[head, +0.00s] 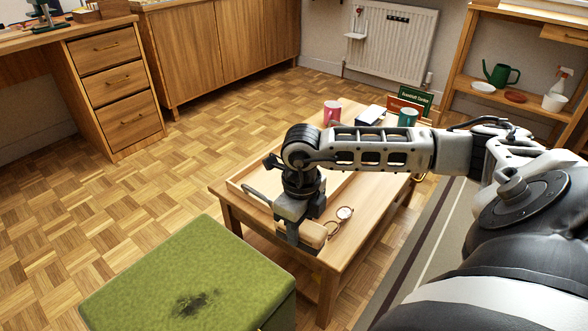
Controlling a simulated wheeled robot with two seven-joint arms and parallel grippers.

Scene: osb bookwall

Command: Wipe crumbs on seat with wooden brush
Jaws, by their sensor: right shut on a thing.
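The seat is a green upholstered block (150,272) at the lower left, beside the low wooden table. Dark crumbs (195,303) lie in a patch on its top, towards the front. My right gripper (300,238) points down at the table's near corner, to the right of and beyond the seat. I cannot tell whether the brush touches the tabletop. The brush is apart from the crumbs. My left gripper is not in view.
Open parquet floor lies left of the table.

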